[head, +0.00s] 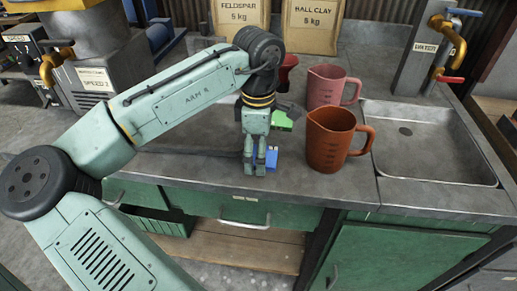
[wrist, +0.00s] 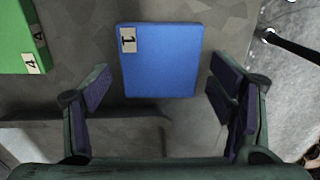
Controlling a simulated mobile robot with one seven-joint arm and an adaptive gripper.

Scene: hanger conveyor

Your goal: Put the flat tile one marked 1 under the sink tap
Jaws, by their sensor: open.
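The flat tile one (wrist: 165,65) is a blue square with a white label marked 1. It lies on the grey worktop. My gripper (wrist: 160,100) is open, with its fingers on either side of the tile's near part and apart from it. In the head view my gripper (head: 255,172) points down near the worktop's front edge, and the blue tile (head: 271,157) shows partly behind it. The sink tap (head: 447,50) is brass with a red lever, above the sink basin (head: 425,160) on the right. The basin looks empty.
A green tile marked 4 (wrist: 22,38) lies to the left of the blue tile in the wrist view. An orange jug (head: 328,140) and a pink jug (head: 325,88) stand between my gripper and the sink. Bags (head: 313,25) stand at the back.

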